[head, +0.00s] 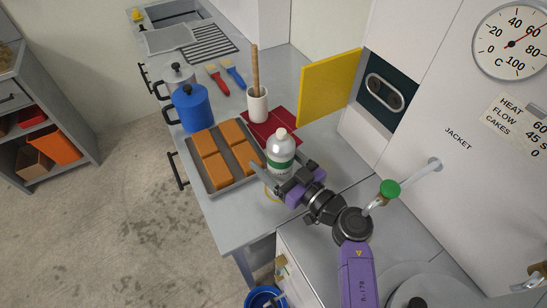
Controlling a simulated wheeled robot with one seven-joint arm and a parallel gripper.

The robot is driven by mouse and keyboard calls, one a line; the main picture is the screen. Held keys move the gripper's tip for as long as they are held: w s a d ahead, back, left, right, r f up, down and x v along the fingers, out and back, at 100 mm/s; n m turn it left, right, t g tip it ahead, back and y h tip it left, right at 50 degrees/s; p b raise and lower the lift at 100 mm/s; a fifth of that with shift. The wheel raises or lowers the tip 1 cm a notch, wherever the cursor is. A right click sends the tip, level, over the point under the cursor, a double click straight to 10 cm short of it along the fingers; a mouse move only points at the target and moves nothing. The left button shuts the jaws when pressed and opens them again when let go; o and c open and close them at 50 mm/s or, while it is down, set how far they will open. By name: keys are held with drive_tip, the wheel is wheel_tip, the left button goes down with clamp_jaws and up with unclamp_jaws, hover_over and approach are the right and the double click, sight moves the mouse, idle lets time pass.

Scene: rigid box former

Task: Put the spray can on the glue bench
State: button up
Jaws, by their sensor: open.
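A silver-grey can with a green band and a pale rounded top (281,149), likely the spray can, stands upright on the grey bench (225,213). It is just right of a tray of orange blocks. My gripper (280,170) is open at the can's lower part, with a finger towards each side. Whether the fingers touch it I cannot tell, and the can's base is hidden by the gripper. No label shows which surface is the glue bench.
The tray (215,186) holds several orange blocks. A blue pot (191,107), a white cup with a wooden handle (257,104) and a red mat (289,125) stand close by. A yellow panel (330,85) and a green-knobbed valve (390,189) are at right.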

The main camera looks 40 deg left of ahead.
sight(289, 173)
drive_tip(key=d, duration=0.2)
drive_tip(key=s+d, duration=0.1)
drive_tip(key=d, duration=0.4)
drive_tip(key=shift+s+d, duration=0.15)
drive_tip(key=shift+d, duration=0.05)
drive_tip(key=shift+s, duration=0.1)
